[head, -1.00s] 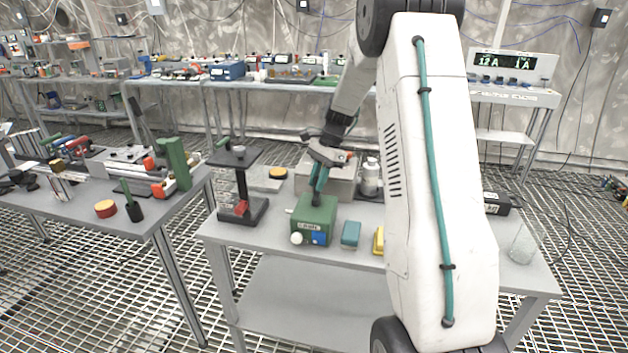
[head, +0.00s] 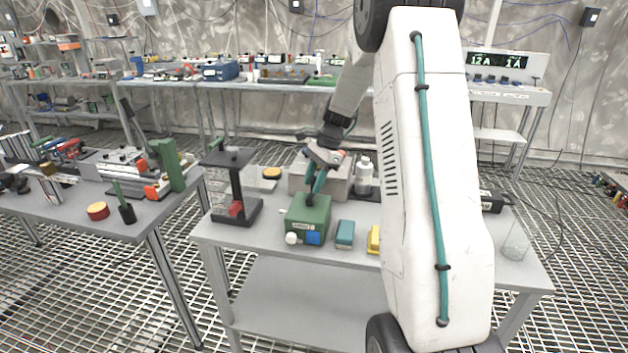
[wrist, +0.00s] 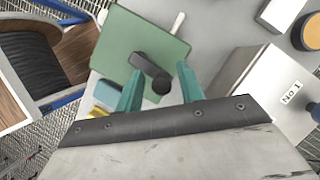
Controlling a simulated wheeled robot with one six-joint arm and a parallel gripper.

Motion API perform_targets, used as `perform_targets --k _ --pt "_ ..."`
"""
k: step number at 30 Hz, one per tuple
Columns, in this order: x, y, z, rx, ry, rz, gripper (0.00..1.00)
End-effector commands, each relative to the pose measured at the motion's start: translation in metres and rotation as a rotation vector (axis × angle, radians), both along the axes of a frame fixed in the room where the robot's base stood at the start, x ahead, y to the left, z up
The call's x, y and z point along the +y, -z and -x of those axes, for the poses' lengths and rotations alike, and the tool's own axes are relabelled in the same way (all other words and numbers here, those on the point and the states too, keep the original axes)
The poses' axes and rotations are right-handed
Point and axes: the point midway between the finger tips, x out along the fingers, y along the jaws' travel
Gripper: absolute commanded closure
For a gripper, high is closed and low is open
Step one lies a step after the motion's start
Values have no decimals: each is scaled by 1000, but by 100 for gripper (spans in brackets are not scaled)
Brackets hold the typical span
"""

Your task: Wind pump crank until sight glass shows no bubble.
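The pump is a green box (head: 308,220) on the near table in the head view, with a label, a white round part (head: 291,238) and a blue square part (head: 313,238) low on its front. Its green top (wrist: 130,40) fills the upper middle of the wrist view. A black crank (wrist: 143,63) lies over the top, ending in a round black knob (wrist: 162,83). My gripper (wrist: 160,80) is open, with a teal finger on each side of the knob and gaps visible. I cannot make out a sight glass or bubble.
A black stand (head: 237,190) is left of the pump. A teal block (head: 345,233) and a yellow block (head: 374,239) are to its right. A grey box (head: 325,178) and white bottle (head: 364,172) stand behind. My arm hides the table's middle right.

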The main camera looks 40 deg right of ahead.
Motion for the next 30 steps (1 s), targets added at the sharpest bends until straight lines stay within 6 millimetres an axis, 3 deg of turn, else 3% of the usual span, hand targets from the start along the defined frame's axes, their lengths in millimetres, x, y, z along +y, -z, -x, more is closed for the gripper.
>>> perform_targets --k 10,22,30 --pt "-3 -4 -1 -3 2 3 58" --pt "-26 -61 4 -5 1 3 58" --pt "-31 -73 6 -2 0 2 58"
